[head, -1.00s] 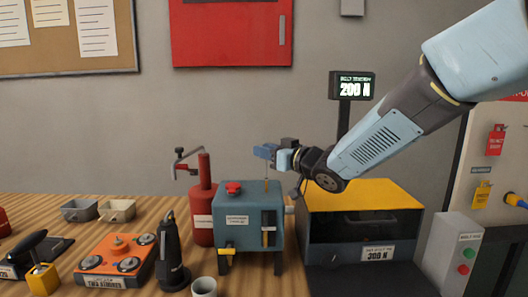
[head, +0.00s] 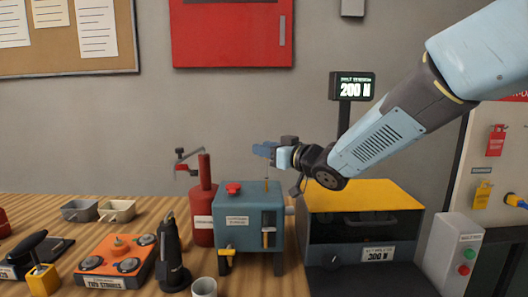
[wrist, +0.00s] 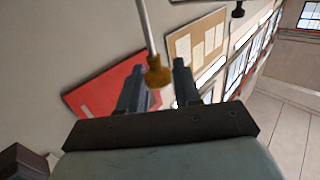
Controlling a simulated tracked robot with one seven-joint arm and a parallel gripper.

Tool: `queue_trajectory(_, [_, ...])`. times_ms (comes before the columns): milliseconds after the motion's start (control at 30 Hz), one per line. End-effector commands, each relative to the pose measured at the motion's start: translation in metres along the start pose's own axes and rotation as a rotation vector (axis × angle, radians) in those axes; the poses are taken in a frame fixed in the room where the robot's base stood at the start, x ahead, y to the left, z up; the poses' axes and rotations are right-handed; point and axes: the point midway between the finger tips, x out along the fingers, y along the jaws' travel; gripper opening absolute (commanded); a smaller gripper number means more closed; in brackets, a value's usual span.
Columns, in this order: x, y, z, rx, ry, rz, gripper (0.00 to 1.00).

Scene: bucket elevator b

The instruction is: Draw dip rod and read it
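The dip rod (wrist: 147,35) is a thin grey rod with a brass-coloured knob (wrist: 158,72). Any marks on the rod are too small to read.
A red cylinder (head: 201,215) stands left of the box. A black tool (head: 170,250) and a grey cup (head: 204,287) stand in front.

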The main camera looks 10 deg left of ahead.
Motion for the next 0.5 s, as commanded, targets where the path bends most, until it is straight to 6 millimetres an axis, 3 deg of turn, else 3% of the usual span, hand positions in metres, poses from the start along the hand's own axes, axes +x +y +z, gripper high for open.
queue_trajectory(167, [0.0000,-0.0004,-0.0009,-0.001,0.001,-0.001,0.47])
queue_trajectory(500, [-0.0057,0.0007,0.0003,0.000,-0.001,0.002,0.47])
